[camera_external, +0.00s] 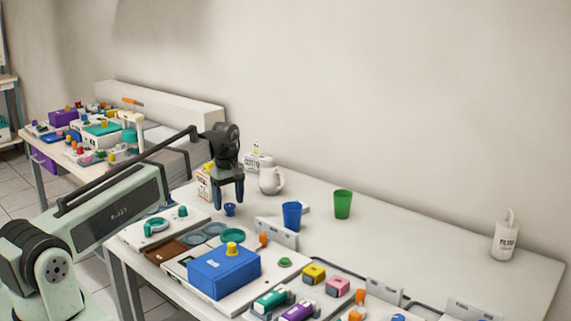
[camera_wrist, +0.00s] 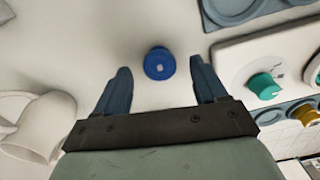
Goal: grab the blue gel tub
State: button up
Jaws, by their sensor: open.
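The blue gel tub (camera_wrist: 159,63) is a small round blue container with a pale mark on top. In the wrist view it lies just past the fingertips, between their lines. In the external view the tub (camera_external: 230,209) stands on the white table, below and close to my gripper (camera_external: 229,203). My gripper also shows in the wrist view (camera_wrist: 162,78), its two dark fingers apart and nothing between them. The fingers point down at the table. I cannot tell the exact height of the fingertips above the tub.
A white mug (camera_external: 271,178) stands behind the gripper and shows at left in the wrist view (camera_wrist: 40,125). A blue cup (camera_external: 292,215) and a green cup (camera_external: 342,204) stand to the right. A white panel with a teal knob (camera_wrist: 264,86) lies near the right finger.

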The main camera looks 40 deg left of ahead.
jog(key=shift+f, duration=1.35)
jog(key=c, duration=1.1)
